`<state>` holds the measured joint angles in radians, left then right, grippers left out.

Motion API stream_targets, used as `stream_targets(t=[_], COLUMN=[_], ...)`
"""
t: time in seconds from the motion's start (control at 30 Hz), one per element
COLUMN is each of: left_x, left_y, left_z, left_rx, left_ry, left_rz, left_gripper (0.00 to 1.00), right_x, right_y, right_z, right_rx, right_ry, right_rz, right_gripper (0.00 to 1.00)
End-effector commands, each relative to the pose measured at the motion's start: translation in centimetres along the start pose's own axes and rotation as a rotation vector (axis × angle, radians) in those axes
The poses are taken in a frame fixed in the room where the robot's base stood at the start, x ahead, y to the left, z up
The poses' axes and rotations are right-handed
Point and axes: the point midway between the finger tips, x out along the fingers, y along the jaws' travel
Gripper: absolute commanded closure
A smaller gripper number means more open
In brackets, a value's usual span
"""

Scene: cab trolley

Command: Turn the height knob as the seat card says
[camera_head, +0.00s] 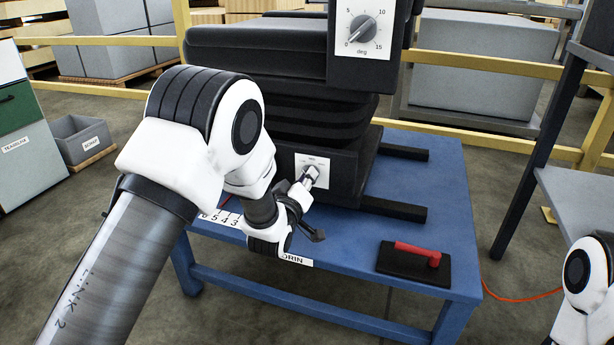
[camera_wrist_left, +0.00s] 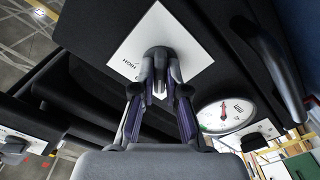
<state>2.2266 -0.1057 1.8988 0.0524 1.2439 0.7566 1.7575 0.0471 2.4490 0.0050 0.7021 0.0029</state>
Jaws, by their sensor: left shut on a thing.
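The black seat (camera_head: 262,60) stands on the blue table (camera_head: 440,190). On the lower front of its base is a white plate (camera_head: 301,160); the same plate (camera_wrist_left: 145,35) in the left wrist view carries the word HIGH. The grey height knob (camera_wrist_left: 158,55) sticks out of this plate. My left gripper (camera_wrist_left: 158,90) is shut on the knob, a finger on each side; in the head view the gripper (camera_head: 308,181) largely hides it. A second knob (camera_head: 362,28) sits on a dial marked in degrees, higher up. My right arm shows at the lower right edge, its gripper out of view. I cannot identify the seat card.
A black block with a red handle (camera_head: 418,253) lies on the table's front right. A number strip (camera_head: 222,220) is partly behind my left arm. A round gauge (camera_wrist_left: 224,115) shows in the left wrist view. A grey shelf (camera_head: 580,195) stands at right.

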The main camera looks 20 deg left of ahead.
Motion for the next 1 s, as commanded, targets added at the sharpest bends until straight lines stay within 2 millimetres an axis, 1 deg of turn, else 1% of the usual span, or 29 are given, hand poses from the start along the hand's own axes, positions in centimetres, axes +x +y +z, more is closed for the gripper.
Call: stream_targets(t=[0.03, 0.27, 0.6, 1.0], left_x=[0.0, 0.0, 0.0, 0.0], left_y=[0.1, 0.3, 0.3, 0.3], left_z=[-0.2, -0.3, -0.2, -0.1], left_rx=[0.022, 0.188, 0.508, 0.888], left_ry=[-0.002, -0.002, -0.003, -0.003], left_rz=[-0.002, -0.002, -0.001, -0.001], left_gripper=[1.0, 1.0, 1.0, 1.0], right_x=[-0.6, -2.3, -5.0, -7.7], right_y=[0.0, -0.1, -0.1, -0.2], right_z=[0.1, 0.1, 0.2, 0.3], right_rx=[0.0, -0.003, -0.009, -0.014], right_ry=[-0.002, -0.004, -0.008, -0.011], right_rz=[0.0, -0.001, -0.001, -0.002], right_gripper=[1.0, 1.0, 1.0, 1.0])
